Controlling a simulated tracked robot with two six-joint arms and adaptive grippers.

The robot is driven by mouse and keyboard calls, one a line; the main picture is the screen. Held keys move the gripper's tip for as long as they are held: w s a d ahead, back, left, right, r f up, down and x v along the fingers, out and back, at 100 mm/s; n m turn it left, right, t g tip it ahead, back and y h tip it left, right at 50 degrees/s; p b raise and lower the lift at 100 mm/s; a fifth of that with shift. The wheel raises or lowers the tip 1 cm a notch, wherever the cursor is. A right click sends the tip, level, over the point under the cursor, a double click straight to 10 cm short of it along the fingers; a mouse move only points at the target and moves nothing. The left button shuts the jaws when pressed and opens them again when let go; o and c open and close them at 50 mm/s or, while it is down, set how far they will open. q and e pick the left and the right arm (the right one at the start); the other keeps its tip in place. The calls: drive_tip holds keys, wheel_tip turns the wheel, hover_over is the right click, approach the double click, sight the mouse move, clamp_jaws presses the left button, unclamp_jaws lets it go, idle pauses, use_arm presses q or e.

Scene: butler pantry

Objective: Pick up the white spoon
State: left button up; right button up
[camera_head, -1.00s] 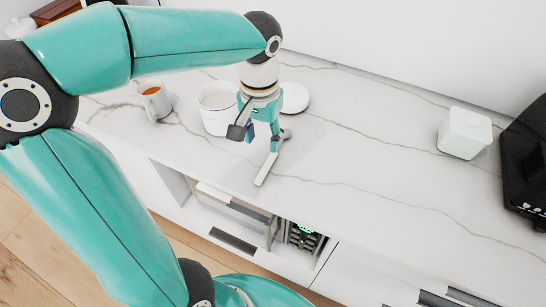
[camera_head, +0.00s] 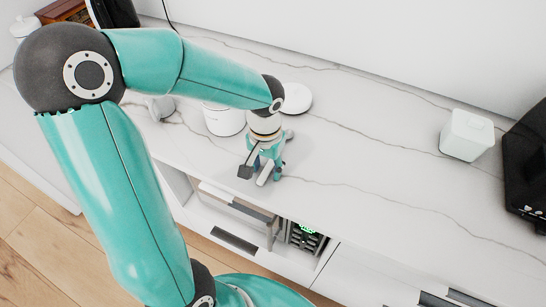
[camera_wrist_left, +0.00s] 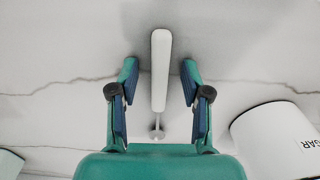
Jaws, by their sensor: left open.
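The white spoon (camera_wrist_left: 160,60) lies on the marbled counter; in the left wrist view its long pale handle points away from me, between the two fingers. In the head view a short piece of the spoon (camera_head: 265,173) shows between the fingers. My left gripper (camera_head: 261,175) is open and points down over the spoon, with one finger on each side (camera_wrist_left: 159,80) and visible gaps to it. My right gripper is not in view.
A white canister (camera_head: 224,120), lettered in the left wrist view (camera_wrist_left: 272,145), stands close beside the gripper. A round white item (camera_head: 297,98) lies behind. A white box (camera_head: 467,135) and black appliance (camera_head: 527,165) stand right; the counter between is clear.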

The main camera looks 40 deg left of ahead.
use_arm(q)
clamp_jaws()
drive_tip(key=shift+r, duration=0.1)
